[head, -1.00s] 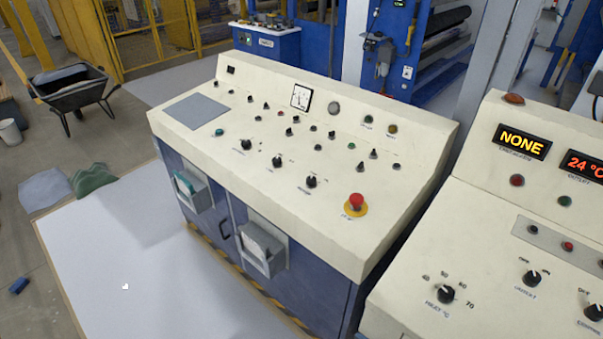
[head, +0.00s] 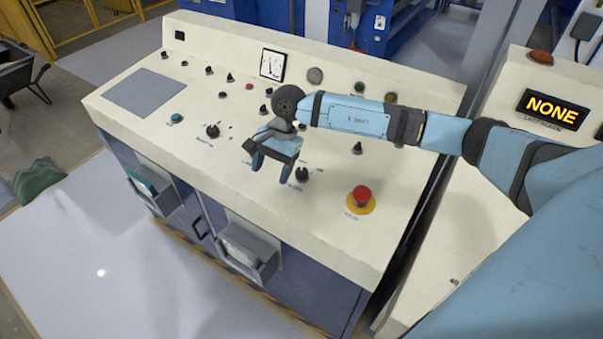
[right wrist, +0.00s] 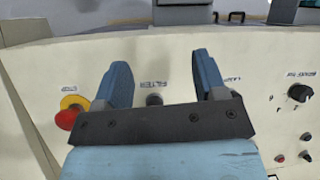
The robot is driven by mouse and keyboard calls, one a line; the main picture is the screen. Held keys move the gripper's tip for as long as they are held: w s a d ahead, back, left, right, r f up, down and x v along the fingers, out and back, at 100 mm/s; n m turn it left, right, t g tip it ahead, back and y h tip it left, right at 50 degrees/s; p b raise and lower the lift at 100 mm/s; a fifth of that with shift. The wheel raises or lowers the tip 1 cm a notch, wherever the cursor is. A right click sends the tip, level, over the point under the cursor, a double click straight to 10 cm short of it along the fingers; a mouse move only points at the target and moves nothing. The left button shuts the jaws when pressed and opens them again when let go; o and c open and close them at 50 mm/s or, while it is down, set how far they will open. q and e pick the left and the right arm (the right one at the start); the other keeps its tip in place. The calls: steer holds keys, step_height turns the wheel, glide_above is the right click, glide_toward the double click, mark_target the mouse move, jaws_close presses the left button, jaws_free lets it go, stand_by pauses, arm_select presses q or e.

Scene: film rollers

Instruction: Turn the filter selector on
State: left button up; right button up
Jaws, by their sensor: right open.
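The filter selector is a black knob (right wrist: 154,100) on the cream sloping panel. Its FILTER label reads upside down in the right wrist view, and the knob shows between my finger bases, partly hidden by the gripper body. In the head view it is the black knob (head: 302,175) left of the red stop button. My right gripper (head: 271,167) is open and empty, its blue fingers pointing down over the panel just left of this knob. The fingers also show apart in the right wrist view (right wrist: 160,75). I cannot tell the knob's setting. My left gripper is out of view.
A red stop button (head: 361,197) on a yellow ring stands right of the selector. Another black knob (head: 212,131) lies to the left, with several small knobs behind. A second cream console with a NONE display (head: 552,108) stands at the right.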

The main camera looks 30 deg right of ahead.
mark_target(301, 170)
steer(key=w+d+r+n+h, duration=0.1)
steer(key=w+d+r+h, duration=0.1)
steer(key=d, duration=0.3)
steer(key=w+d+r+n+h, duration=0.1)
steer(key=w+d+h, duration=0.15)
steer(key=d, duration=0.35)
steer(key=shift+t, duration=0.3)
steer(key=f, duration=0.4)
steer(key=f+p, duration=0.1)
steer(key=f, duration=0.3)
steer(key=s+f+p, duration=0.1)
steer(key=f, duration=0.4)
steer(key=shift+s+a+f, duration=0.1)
steer(key=shift+c, duration=0.5)
steer(key=c, duration=0.8)
